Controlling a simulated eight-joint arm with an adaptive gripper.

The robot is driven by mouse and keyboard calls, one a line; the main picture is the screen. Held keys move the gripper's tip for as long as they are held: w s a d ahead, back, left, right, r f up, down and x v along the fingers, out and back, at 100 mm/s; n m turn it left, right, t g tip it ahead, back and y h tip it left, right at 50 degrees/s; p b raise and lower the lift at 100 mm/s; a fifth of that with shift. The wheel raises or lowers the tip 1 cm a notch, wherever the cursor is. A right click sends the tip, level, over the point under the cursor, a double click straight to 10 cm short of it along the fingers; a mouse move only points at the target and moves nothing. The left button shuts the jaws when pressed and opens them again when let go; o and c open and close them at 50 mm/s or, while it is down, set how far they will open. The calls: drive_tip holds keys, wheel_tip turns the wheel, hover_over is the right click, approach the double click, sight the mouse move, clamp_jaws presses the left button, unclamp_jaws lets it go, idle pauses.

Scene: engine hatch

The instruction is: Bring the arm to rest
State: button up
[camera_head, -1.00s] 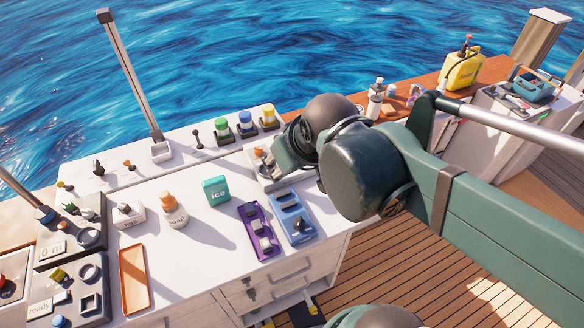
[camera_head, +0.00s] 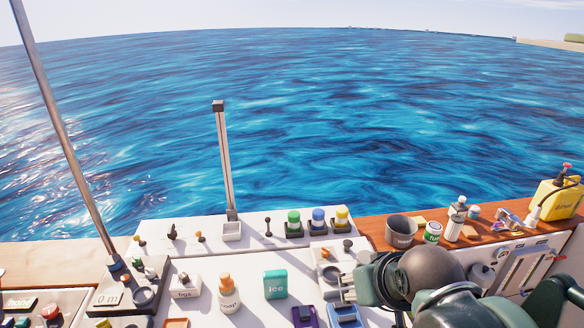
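My arm (camera_head: 432,268) comes in from the lower right, with its dark rounded wrist over the right part of the white counter (camera_head: 207,268). The lower part of my arm is cut off by the bottom edge.
A teal ice box (camera_head: 275,284) and a soap bottle (camera_head: 227,293) stand left of my gripper. Green, blue and yellow buttons (camera_head: 318,217) line the back. A grey cup (camera_head: 401,231), a white bottle (camera_head: 456,218) and a yellow jug (camera_head: 556,198) stand on the wooden ledge.

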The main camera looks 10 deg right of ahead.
drive_tip(key=shift+f+b, duration=2.55)
drive_tip(key=shift+f, duration=0.3)
